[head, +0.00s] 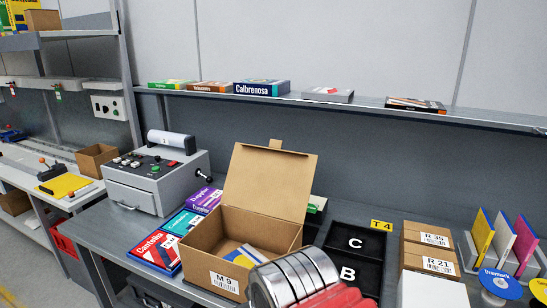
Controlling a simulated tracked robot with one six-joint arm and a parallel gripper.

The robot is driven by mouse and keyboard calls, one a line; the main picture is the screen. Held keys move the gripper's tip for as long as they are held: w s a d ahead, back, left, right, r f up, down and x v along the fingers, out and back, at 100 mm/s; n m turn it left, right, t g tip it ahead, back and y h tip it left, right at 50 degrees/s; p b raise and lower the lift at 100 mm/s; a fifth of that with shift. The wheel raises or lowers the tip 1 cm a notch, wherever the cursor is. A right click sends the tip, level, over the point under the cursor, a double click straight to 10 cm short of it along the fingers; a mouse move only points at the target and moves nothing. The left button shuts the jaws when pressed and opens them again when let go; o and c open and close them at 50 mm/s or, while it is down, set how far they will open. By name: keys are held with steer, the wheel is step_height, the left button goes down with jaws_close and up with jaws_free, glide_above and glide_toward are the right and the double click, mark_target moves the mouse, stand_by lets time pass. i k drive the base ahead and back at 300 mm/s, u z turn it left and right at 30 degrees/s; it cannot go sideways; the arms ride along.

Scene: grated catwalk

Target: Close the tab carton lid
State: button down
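The tab carton (200,241), a brown cardboard box labelled M 9, stands on the grey bench in the head view. Its lid (268,180) is open, standing up from the back edge and leaning slightly back. A small tab (275,144) sticks up from the lid's top edge. A blue, yellow and white item lies inside the carton, partly hidden. A silver ringed, red-ended part of my arm covers the carton's front right corner in the picture. My gripper's fingers do not show.
Several boxes, including Dupliro (205,200) and Contexta (154,250), lie left of the carton by a grey machine (150,185). Black trays C (352,243) and B lie to the right, then cartons R 35 (425,236) and R 21. A shelf (350,98) runs behind.

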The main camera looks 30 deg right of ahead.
mark_target(272, 181)
steer(key=u, duration=0.75)
steer(key=k, duration=1.3)
steer(key=z, duration=0.45)
steer(key=i, duration=1)
steer(key=z, duration=0.05)
